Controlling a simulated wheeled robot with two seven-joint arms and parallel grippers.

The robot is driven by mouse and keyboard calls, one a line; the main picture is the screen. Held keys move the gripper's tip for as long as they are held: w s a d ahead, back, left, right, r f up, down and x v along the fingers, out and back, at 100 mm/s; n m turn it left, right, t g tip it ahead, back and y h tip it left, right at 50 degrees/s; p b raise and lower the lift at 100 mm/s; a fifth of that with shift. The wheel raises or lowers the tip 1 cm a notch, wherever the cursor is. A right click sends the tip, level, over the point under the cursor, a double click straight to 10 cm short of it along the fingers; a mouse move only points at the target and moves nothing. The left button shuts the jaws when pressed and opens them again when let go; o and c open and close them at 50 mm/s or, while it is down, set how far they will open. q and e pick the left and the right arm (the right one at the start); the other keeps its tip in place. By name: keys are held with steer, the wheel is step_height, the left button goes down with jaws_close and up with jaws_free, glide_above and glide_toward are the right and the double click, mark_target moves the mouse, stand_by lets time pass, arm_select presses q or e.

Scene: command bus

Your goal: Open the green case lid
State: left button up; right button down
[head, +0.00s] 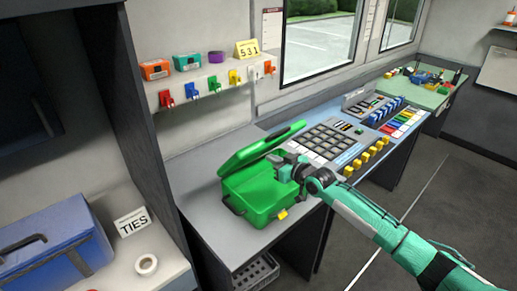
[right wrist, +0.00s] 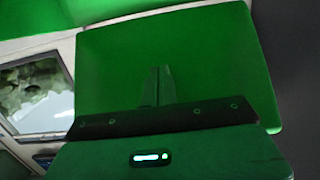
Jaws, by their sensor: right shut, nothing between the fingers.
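The green case (head: 255,203) stands on the grey counter, with a yellow latch (head: 282,214) on its front. Its green lid (head: 262,146) is partly raised and slants up over the base, hinged toward the back left. My right gripper (head: 281,159) is at the case's right side, in the gap between the raised lid and the base. In the right wrist view, its shut, empty fingers (right wrist: 158,85) point at a broad green surface of the case (right wrist: 210,60). Whether the fingertips touch the lid cannot be told. My left gripper is not in view.
A button console (head: 335,142) with yellow switches lies right of the case. A wall shelf (head: 215,85) with coloured hooks and small boxes is behind. A blue case (head: 50,245), a TIES sign (head: 132,222) and a tape roll (head: 146,265) sit at the lower left.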

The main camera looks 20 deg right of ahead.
steer(key=shift+w+a+r+b, duration=0.15)
steer(key=shift+w+a+b, duration=0.25)
steer(key=shift+w, duration=0.35)
steer(key=shift+w+a+r+b, duration=0.15)
steer(key=shift+w+a+b, duration=0.2)
steer(key=shift+w, duration=0.35)
steer(key=shift+w+a+r+b, duration=0.2)
steer(key=shift+w+b, duration=0.25)
steer(key=shift+w, duration=0.3)
steer(key=shift+r+b+x, duration=0.2)
steer(key=shift+b+x, duration=0.5)
steer(key=shift+x, duration=0.7)
steer(key=shift+s+d+r+p, duration=0.15)
steer(key=shift+s+p, duration=0.05)
steer(key=shift+p, duration=0.1)
steer(key=f+p+v, duration=0.2)
steer(key=p+v, duration=0.4)
steer(key=v, duration=0.6)
steer(key=f+p+v, duration=0.1)
steer(key=p+v, duration=0.5)
steer(key=v, duration=0.7)
steer(key=shift+s+f, duration=0.4)
steer(key=shift+s, duration=0.05)
